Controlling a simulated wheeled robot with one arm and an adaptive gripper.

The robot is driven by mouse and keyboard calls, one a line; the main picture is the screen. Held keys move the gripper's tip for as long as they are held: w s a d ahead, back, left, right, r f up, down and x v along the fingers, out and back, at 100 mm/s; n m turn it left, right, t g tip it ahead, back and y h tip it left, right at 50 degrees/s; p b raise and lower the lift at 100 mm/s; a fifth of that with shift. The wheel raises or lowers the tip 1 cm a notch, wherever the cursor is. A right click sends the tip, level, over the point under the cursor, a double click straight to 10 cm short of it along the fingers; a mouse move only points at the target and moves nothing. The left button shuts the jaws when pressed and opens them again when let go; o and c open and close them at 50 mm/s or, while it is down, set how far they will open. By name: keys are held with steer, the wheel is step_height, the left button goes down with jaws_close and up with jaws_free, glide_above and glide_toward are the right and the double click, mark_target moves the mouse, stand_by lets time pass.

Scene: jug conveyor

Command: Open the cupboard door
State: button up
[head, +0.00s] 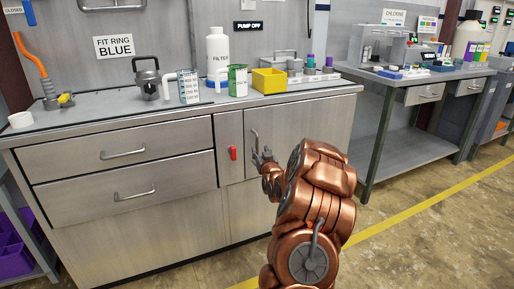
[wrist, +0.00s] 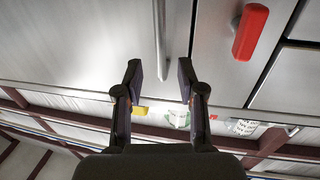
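The cupboard door (head: 300,125) is a grey metal panel at the right of the steel counter, and it looks shut. Its upright bar handle (head: 254,140) is near the door's left edge; the handle (wrist: 160,40) also shows in the wrist view. My gripper (head: 262,157) is in front of the door at the handle's lower part. In the wrist view my gripper (wrist: 160,75) is open, with one finger on each side of the handle's end in the picture. I cannot tell whether the bar is between the fingers in depth. My arm hides part of the door.
A red latch (head: 233,153) is on the narrow panel left of the door; the red latch (wrist: 250,32) shows upper right in the wrist view. Two drawers (head: 125,170) are further left. A yellow bin (head: 269,81) stands on the counter. Floor right of my arm is clear.

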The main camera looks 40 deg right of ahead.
mark_target(257, 146)
steer(key=shift+b+x, duration=0.3)
steer(key=shift+x, duration=2.7)
jaws_close()
